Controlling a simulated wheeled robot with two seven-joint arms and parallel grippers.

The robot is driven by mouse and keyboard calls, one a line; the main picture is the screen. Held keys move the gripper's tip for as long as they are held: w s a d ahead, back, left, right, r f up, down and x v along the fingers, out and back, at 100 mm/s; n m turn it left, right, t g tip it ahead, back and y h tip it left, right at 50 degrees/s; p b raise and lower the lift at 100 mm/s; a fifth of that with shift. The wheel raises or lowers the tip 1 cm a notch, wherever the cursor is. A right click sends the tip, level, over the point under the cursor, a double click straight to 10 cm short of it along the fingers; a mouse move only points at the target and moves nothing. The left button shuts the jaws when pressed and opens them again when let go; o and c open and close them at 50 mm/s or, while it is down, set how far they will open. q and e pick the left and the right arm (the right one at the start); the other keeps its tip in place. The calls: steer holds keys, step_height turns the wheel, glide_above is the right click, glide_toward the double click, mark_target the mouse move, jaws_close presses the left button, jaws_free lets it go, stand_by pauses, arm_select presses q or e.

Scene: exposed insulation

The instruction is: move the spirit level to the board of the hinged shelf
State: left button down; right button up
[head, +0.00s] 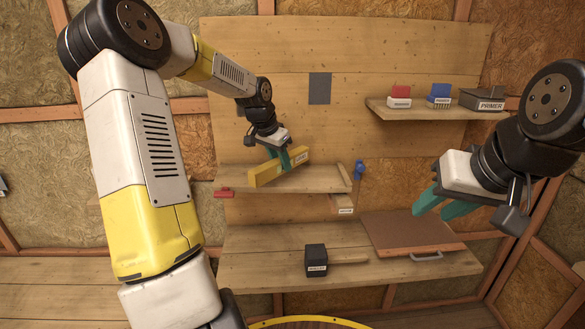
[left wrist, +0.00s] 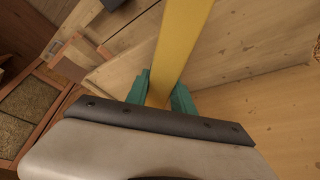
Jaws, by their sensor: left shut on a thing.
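The yellow spirit level (head: 266,174) is in my left gripper (head: 284,158), which is shut on it. The level is at the hinged shelf's board (head: 325,181), slanting in the head view with its left end lower and near the board's front edge. I cannot tell whether it touches the board. In the left wrist view, the yellow level (left wrist: 182,40) runs up from between the teal fingers of my left gripper (left wrist: 160,92). My right gripper (head: 440,203) is open and empty, at the right above the workbench.
A mallet (head: 316,261) and a brown panel (head: 405,231) lie on the workbench (head: 250,268) below. A red item (head: 224,193) and a blue item (head: 359,169) are by the board's ends. An upper shelf (head: 430,113) holds small boxes and a primer box (head: 482,99).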

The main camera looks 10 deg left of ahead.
mark_target(281, 171)
arm_select(q)
steer(key=shift+f, duration=1.4)
steer(key=shift+f, duration=0.2)
steer(key=c, duration=1.1)
jaws_free()
